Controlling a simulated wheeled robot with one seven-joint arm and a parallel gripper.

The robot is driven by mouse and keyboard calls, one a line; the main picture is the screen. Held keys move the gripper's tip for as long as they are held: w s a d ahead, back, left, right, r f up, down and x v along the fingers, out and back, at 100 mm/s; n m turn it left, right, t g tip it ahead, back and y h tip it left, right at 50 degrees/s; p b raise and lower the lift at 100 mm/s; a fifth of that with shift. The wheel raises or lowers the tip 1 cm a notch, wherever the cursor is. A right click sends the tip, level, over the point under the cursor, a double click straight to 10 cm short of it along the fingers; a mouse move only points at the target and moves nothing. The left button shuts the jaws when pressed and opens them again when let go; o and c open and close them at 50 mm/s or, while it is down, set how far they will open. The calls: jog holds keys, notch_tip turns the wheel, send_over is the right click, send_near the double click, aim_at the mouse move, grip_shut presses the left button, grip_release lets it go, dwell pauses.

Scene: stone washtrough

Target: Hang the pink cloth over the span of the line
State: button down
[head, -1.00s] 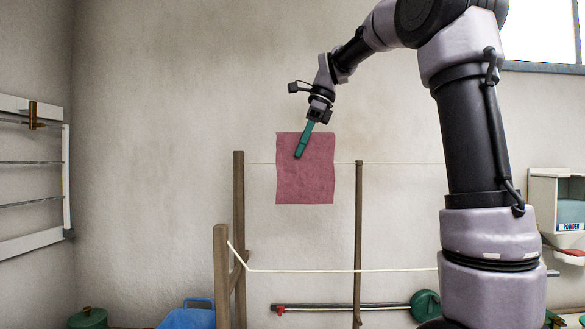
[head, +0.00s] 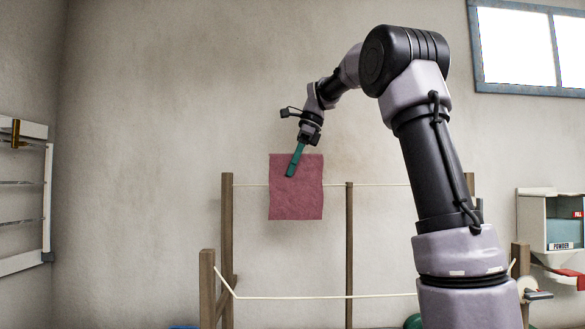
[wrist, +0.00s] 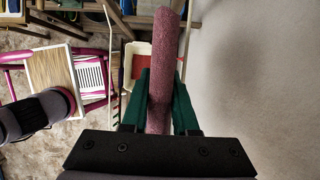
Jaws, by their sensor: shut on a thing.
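The pink cloth (head: 297,205) hangs flat and upright from my gripper (head: 291,174) in the head view. My green fingers are shut on its upper part. The wrist view also shows the cloth (wrist: 162,60) edge-on, as a narrow strip between the fingers of my gripper (wrist: 161,78). The pale line (head: 385,185) runs between wooden posts. In the head view it passes at mid-height of the cloth, whose top edge shows above it. The line is hidden where the cloth covers it. I cannot tell how far apart they are in depth.
A nearer line stretch (head: 300,297) runs lower in the picture, from the front left post (head: 207,285). A middle post (head: 349,250) stands right of the cloth. A wall rack (head: 25,200) is at left, a powder shelf (head: 550,215) at right.

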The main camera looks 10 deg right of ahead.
jog(key=shift+w+d, duration=0.2)
jog(key=shift+w, duration=0.7)
jog(key=shift+w+d, duration=0.15)
jog(key=shift+w, duration=0.7)
jog(key=shift+w+f, duration=0.15)
jog(key=shift+f, duration=3.8)
